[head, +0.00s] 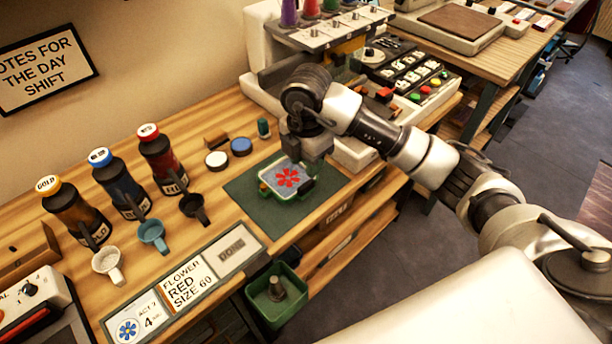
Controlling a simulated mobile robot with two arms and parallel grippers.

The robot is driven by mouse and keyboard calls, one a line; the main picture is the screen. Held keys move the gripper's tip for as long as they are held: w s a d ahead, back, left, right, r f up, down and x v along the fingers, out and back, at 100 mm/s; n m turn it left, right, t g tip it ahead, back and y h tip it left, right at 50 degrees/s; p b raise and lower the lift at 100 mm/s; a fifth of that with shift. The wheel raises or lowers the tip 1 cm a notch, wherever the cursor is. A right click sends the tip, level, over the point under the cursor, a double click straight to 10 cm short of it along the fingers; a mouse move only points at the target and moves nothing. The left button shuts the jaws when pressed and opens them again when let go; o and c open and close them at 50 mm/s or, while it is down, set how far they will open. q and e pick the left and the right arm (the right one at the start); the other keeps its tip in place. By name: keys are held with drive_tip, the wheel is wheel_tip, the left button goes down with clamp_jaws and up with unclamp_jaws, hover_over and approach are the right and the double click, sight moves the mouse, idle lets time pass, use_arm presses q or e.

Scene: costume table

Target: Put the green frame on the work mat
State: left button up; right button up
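The green frame (267,191) has a green rim around a light grey-blue panel with a red flower. In the head view it is over the middle of the dark green work mat (243,192). I cannot tell whether it rests flat on the mat or is held slightly above it. My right gripper (304,181) comes down from above at the frame's right side. Its fingers are dark and partly hidden, so I cannot tell whether they are closed on the rim. My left gripper is not in view.
Three bottles (162,160) and several small cups (152,235) stand left of the mat. White and blue discs (241,146) lie behind it. A card holder (185,281) lies in front. A green bin (276,296) is below the table edge. A machine (325,36) stands behind.

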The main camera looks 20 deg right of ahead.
wheel_tip(320, 180, up, 4)
drive_tip(key=shift+r, duration=0.2)
idle(0.4)
